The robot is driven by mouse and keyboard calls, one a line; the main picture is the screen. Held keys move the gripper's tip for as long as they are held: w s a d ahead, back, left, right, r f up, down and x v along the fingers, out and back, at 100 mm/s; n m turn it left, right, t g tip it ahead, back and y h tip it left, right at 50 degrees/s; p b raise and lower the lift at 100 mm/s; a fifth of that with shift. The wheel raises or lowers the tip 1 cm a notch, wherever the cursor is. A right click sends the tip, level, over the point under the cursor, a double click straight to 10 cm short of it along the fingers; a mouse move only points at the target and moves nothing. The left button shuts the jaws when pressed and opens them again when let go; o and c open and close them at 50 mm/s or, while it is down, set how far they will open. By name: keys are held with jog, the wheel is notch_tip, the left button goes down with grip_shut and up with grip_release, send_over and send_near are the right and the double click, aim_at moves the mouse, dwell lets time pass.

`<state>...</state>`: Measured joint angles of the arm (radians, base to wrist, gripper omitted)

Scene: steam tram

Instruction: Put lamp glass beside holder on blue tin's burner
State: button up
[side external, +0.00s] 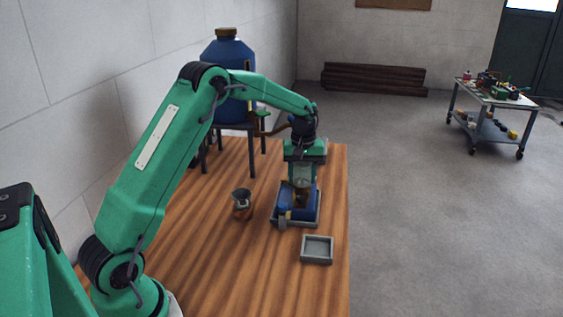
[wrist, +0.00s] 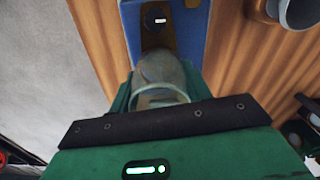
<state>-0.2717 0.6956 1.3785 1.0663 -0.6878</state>
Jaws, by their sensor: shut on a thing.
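My gripper (side external: 303,168) points down over the blue tin (side external: 284,212) and is shut on the clear, greyish lamp glass (side external: 302,174). In the wrist view the lamp glass (wrist: 162,97) shows its round rim close to the camera. The blue tin (wrist: 197,22) lies under it, with a brown burner part (wrist: 152,40) on its top. The glass's lower end is over or at the burner; I cannot tell whether they touch. A small square grey tray (side external: 317,262), possibly the holder, stands in front of the tin and looks empty.
A brown pot with a dark flared top (side external: 241,203) stands left of the tin; it also shows in the wrist view (wrist: 298,12). A large blue bottle (side external: 229,55) stands behind the wooden table (side external: 200,255). The table's right edge is near the tin.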

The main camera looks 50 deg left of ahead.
jog(key=shift+f, duration=1.2)
dwell(1.5)
jog(key=o, duration=1.1)
jog(key=shift+c, duration=0.2)
jog(key=shift+r, duration=0.15)
notch_tip(320, 180, up, 7)
jog(key=shift+r, duration=0.25)
